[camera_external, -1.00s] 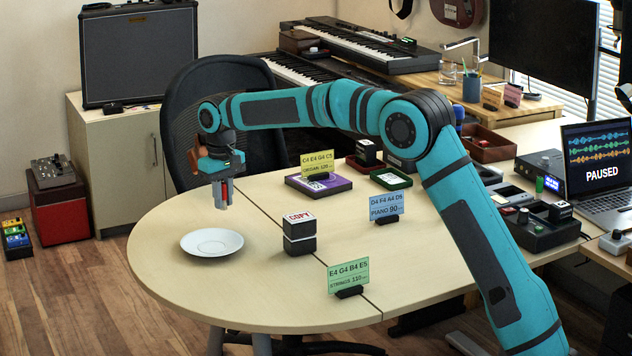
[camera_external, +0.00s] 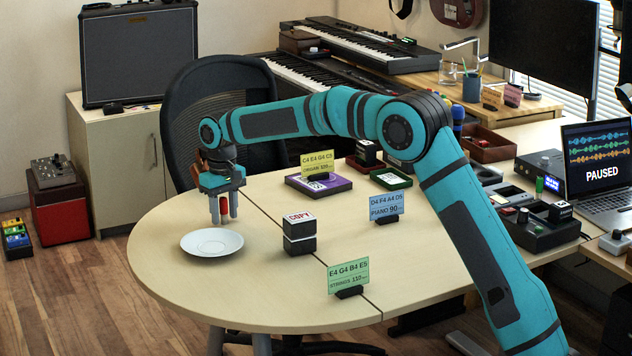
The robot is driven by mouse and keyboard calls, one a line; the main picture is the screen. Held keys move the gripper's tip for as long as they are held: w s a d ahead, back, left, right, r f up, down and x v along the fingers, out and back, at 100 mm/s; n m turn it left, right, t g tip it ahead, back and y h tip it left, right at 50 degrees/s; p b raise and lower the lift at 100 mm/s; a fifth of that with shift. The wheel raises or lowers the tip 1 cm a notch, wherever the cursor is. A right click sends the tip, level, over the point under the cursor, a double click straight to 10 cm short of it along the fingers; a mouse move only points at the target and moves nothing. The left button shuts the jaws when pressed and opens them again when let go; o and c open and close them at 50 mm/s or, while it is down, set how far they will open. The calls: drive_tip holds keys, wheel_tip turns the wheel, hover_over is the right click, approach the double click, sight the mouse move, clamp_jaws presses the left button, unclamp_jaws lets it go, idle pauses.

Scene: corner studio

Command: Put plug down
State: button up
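My gripper (camera_external: 223,212) points down over the left part of the round table (camera_external: 185,289), just behind the white saucer (camera_external: 212,243). A small red piece, apparently the plug (camera_external: 224,206), shows between its two grey fingers. The gripper looks shut on it. Most of the plug is hidden by the fingers, and its shape is too small to make out. I cannot tell whether its lower end touches the table. The saucer looks empty.
A black block marked COPY (camera_external: 299,234) stands right of the saucer. Green (camera_external: 348,276), blue (camera_external: 387,207) and yellow (camera_external: 317,164) cards stand on the table, the yellow one by a purple box (camera_external: 319,186). A black chair (camera_external: 216,97) stands behind. The table's front left is clear.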

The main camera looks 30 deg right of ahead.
sight(225, 198)
drive_tip(key=shift+r, duration=0.15)
wheel_tip(225, 198, up, 12)
drive_tip(key=shift+r, duration=0.1)
idle(0.4)
drive_tip(key=shift+s+d+r, duration=0.1)
drive_tip(key=shift+d+r, duration=0.1)
drive_tip(key=shift+r, duration=0.05)
drive_tip(key=s+d+r+m+t+y, duration=0.2)
drive_tip(key=s+d+r+t, duration=0.7)
drive_tip(key=s+d+r, duration=1.25)
drive_tip(key=s+d+t, duration=0.2)
drive_tip(key=s+d, duration=0.1)
drive_tip(key=s, duration=0.7)
drive_tip(key=s+d+t+h, duration=0.1)
drive_tip(key=s+d+t, duration=0.2)
drive_tip(key=s, duration=0.8)
drive_tip(key=s+d+m+t+h, duration=0.1)
drive_tip(key=s+d+t, duration=0.2)
drive_tip(key=s, duration=0.8)
drive_tip(key=shift+d+r, duration=0.15)
drive_tip(key=shift+d, duration=1.1)
